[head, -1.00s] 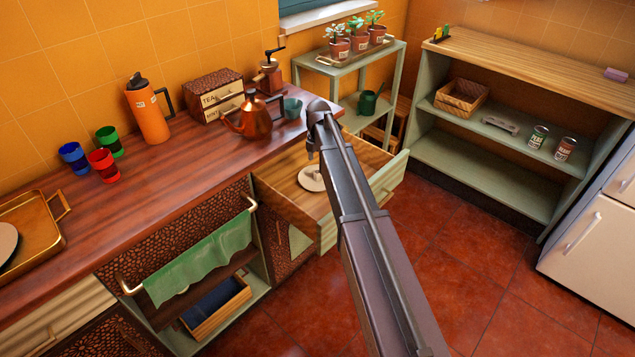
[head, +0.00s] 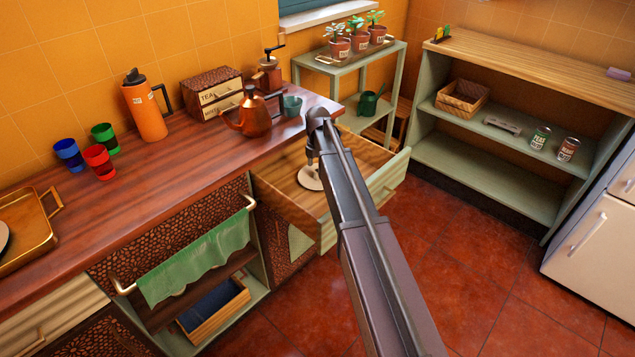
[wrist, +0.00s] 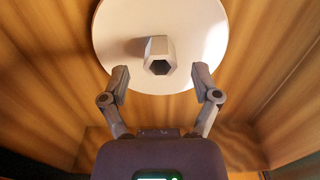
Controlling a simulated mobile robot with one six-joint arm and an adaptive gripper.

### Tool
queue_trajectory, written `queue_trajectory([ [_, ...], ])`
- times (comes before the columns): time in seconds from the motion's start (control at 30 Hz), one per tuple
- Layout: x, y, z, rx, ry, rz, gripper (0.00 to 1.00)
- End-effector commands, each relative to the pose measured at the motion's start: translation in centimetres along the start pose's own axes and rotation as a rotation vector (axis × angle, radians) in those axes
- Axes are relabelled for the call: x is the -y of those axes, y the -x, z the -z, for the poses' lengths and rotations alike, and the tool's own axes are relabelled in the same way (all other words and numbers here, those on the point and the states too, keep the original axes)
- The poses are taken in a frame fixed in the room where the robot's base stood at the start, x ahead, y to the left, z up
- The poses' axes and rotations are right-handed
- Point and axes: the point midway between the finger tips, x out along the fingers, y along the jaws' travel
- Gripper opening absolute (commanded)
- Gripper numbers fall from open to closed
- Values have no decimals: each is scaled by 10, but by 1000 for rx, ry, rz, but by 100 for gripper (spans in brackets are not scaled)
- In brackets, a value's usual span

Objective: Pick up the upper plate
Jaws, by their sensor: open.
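A white round plate (head: 310,178) lies in the open wooden drawer (head: 280,195). In the wrist view the plate (wrist: 215,35) shows from above, with a grey hexagonal block (wrist: 157,48) at its middle. I cannot tell whether another plate lies under it. My gripper (wrist: 160,75) is open, its two fingers spread to either side over the near part of the plate, short of the block. Nothing is between them. In the head view my arm hides part of the drawer and most of the gripper.
The drawer walls surround the gripper closely. On the counter (head: 150,205) stand a copper kettle (head: 253,118), an orange flask (head: 146,110), coloured cups and a brass tray (head: 35,245) with a pale plate at the left edge. A towel (head: 200,260) hangs below.

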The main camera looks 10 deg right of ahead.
Motion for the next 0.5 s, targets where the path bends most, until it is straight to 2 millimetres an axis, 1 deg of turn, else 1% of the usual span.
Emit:
queue_trajectory([
  [0.03,0,-8,0,0,0,0,80],
  [0.2,0,-17,0,0,0,0,80],
  [0.5,0,-18,1,0,1,0,80],
])
